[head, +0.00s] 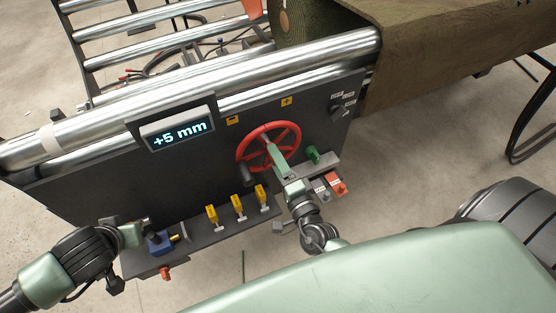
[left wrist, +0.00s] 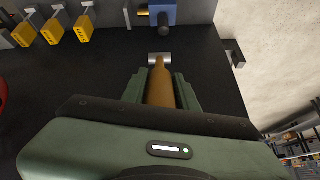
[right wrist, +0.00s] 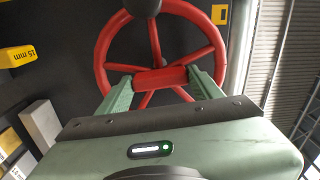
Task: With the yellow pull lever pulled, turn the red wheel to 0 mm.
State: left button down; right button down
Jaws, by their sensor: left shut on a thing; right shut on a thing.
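The red wheel (head: 268,125) stands on the front of the dark panel. My right gripper (head: 274,152) reaches up from below and is shut on it. In the right wrist view a red part of the wheel (right wrist: 160,78) lies between the fingers. The display (head: 179,134) above left reads +5 mm. My left gripper (head: 141,232) is at the panel's lower left end. In the left wrist view it is shut on a yellow-brown pull lever (left wrist: 160,85). In the head view my gripper hides most of this lever.
Several yellow blocks (head: 238,206) stand along the ledge between my grippers. A blue block (head: 159,242) sits close to my left gripper. A green knob (head: 313,154) and a red-orange block (head: 336,183) are right of the wheel. Metal rollers (head: 200,85) run behind the panel.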

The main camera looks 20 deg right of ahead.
jog(key=shift+a+f+n, duration=0.25)
jog(key=shift+a+n, duration=0.05)
jog(key=shift+n, duration=0.1)
jog(key=shift+c, duration=1.4)
grip_release()
jog(key=shift+w, duration=0.1)
jog(key=shift+d+r, duration=0.1)
jog(key=s, duration=1.2)
jog(key=shift+d, duration=0.15)
jog(key=shift+s, duration=2.55)
jog(key=shift+f+b, duration=0.3)
jog(key=shift+f, duration=0.05)
